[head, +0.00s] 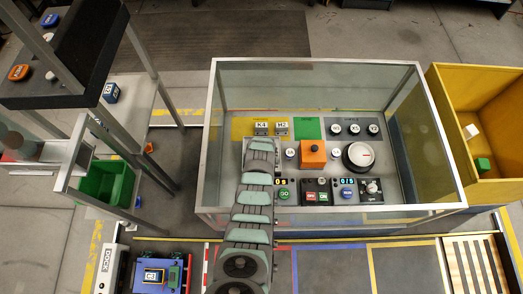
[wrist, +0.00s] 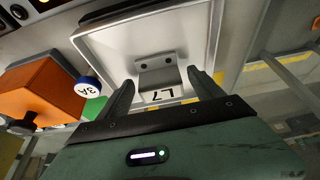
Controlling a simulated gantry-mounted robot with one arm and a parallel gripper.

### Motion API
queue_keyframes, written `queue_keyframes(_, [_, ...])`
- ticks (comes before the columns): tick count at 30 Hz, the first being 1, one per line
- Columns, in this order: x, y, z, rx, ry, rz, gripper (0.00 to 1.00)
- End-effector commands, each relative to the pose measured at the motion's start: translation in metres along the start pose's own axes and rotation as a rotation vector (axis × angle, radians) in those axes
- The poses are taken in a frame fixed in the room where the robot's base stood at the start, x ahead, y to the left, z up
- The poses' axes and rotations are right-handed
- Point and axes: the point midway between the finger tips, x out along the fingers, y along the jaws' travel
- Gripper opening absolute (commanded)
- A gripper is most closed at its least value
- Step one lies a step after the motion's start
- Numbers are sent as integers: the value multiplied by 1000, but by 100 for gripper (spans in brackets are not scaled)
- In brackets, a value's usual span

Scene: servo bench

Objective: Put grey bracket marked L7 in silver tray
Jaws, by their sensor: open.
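The grey bracket marked L7 (wrist: 160,82) has two holes and a white label. It shows in the wrist view inside the outline of the silver tray (wrist: 214,42), seemingly on its floor. My gripper (wrist: 164,88) is open, with one dark finger on each side of the bracket and gaps between. In the head view my arm comes in from the front over the glass-walled bench, and its end hides the bracket. Only part of the tray (head: 248,150) shows there, beside my arm.
An orange block (head: 312,152) stands just right of the tray, with a large dial (head: 358,156) beyond it. Brackets marked K4 (head: 261,129) and H2 (head: 282,129) are on a yellow patch behind. Clear walls (head: 215,130) enclose the bench. A yellow crate (head: 490,78) is at right.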

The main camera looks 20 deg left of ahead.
Motion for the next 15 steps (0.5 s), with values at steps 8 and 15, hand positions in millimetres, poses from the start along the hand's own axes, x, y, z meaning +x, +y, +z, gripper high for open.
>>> queue_keyframes(8, [-28, 0, -1, 0, 3, 0, 76])
queue_keyframes(15, [-60, 0, 0, 1, 2, 0, 76])
